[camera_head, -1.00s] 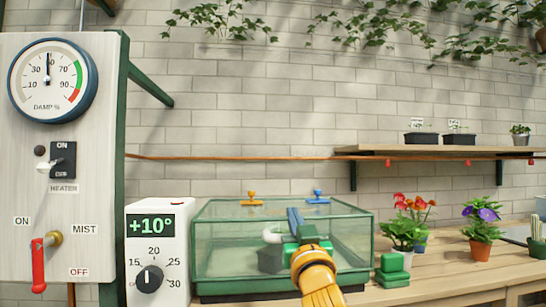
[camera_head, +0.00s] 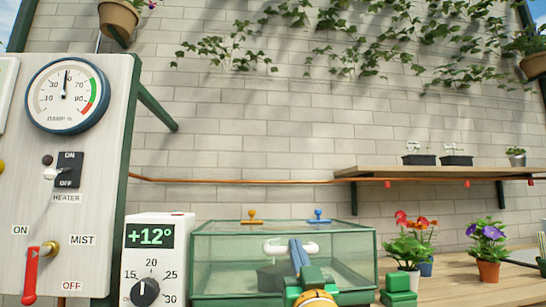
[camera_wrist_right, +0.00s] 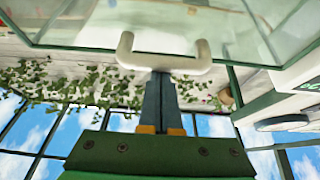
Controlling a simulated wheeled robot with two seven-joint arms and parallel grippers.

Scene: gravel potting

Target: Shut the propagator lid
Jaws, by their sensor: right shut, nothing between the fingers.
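The propagator (camera_head: 215,262) is a clear box with green edges, standing at the bottom middle of the head view. Its lid (camera_head: 350,232) has a white handle (camera_head: 276,246) on the front side; the lid looks down over the box, but I cannot tell if it is fully closed. My right gripper (camera_head: 296,243) is in front of it, shut and empty, its blue-grey fingertips at the handle. In the right wrist view the fingertips (camera_wrist_right: 160,76) meet or nearly meet the handle bar (camera_wrist_right: 165,61). My left gripper is out of view.
A white thermostat (camera_head: 160,255) reading +12° stands just left. A panel (camera_head: 95,215) with a damp gauge and levers is farther left. Green blocks (camera_head: 398,290) and potted flowers (camera_head: 408,250) stand right. An orange knob (camera_head: 252,215) and a blue knob (camera_head: 318,215) are behind the lid's top.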

